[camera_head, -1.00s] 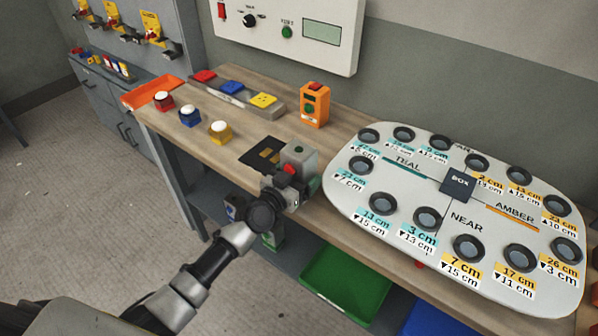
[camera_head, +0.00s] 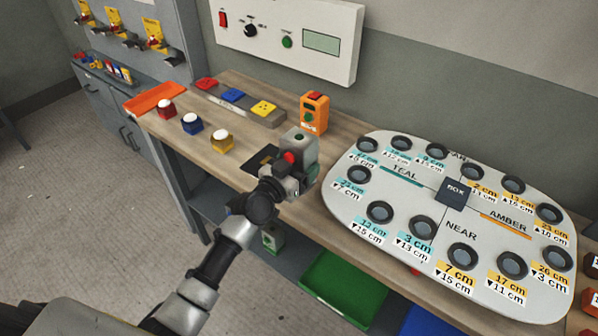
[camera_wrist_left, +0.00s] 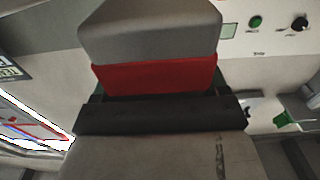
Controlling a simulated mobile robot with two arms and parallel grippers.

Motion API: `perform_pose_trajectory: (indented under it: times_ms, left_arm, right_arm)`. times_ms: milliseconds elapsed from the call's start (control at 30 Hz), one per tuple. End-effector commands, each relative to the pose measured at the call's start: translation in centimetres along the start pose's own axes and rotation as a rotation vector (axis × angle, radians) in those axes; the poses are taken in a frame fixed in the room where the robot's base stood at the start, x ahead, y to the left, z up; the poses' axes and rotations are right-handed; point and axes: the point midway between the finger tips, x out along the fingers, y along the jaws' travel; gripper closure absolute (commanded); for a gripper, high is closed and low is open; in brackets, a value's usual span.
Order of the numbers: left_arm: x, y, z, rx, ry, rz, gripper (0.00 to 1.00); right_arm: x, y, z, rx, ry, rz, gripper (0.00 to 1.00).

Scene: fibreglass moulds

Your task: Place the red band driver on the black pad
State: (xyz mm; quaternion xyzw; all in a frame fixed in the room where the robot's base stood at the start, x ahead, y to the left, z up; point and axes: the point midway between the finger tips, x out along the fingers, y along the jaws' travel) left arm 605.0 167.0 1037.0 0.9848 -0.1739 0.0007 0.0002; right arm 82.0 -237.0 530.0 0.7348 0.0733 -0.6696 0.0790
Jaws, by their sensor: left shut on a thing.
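The red band driver (camera_head: 300,146) is a grey block with a red band and a small dark green spot on top. My left gripper (camera_head: 292,168) is shut on it and holds it near the front edge of the bench, just right of the black pad. The wrist view shows its grey body (camera_wrist_left: 150,30) and red band (camera_wrist_left: 155,77) close up, upright beyond the dark jaws (camera_wrist_left: 160,115). The black pad (camera_head: 263,157) lies flat on the bench, with a tan mark, and is partly hidden by my gripper and arm. My right gripper is out of view.
Red, blue and yellow buttons with white tops (camera_head: 192,124) stand left of the pad. An orange box (camera_head: 314,113) stands behind the driver. A large pale board with round sockets (camera_head: 400,195) lies close on the right. A green bin (camera_head: 345,288) sits below.

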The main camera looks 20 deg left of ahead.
Motion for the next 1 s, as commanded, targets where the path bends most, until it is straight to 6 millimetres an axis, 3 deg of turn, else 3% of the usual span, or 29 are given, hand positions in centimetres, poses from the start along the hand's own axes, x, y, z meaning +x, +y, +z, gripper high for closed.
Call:
perform_pose_trajectory:
  times_ms: [33,233,367,467,700,900,1000]
  left_arm:
    - [0.0,0.0,-1.3,-0.002,0.005,-0.003,0.65]
    - [0.0,-0.1,-3.0,0.0,0.003,-0.001,0.65]
    - [-0.6,0.4,-2.8,-0.003,-0.001,-0.006,0.65]
    - [-2.3,1.4,-1.8,-0.011,-0.002,-0.023,0.65]
    - [-10.5,4.7,0.3,-0.032,0.002,-0.137,0.65]
    - [-17.3,5.6,-0.1,-0.025,0.004,-0.258,0.65]
    - [-19.7,5.7,-0.7,-0.015,0.003,-0.305,0.65]
  right_arm:
    - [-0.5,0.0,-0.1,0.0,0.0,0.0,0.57]
    - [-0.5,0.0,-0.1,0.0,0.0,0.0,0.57]
    - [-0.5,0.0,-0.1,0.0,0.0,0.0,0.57]
    - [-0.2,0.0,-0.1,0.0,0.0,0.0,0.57]
    - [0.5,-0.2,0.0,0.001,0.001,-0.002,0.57]
    - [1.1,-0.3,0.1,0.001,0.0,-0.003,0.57]
    - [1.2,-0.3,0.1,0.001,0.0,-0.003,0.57]
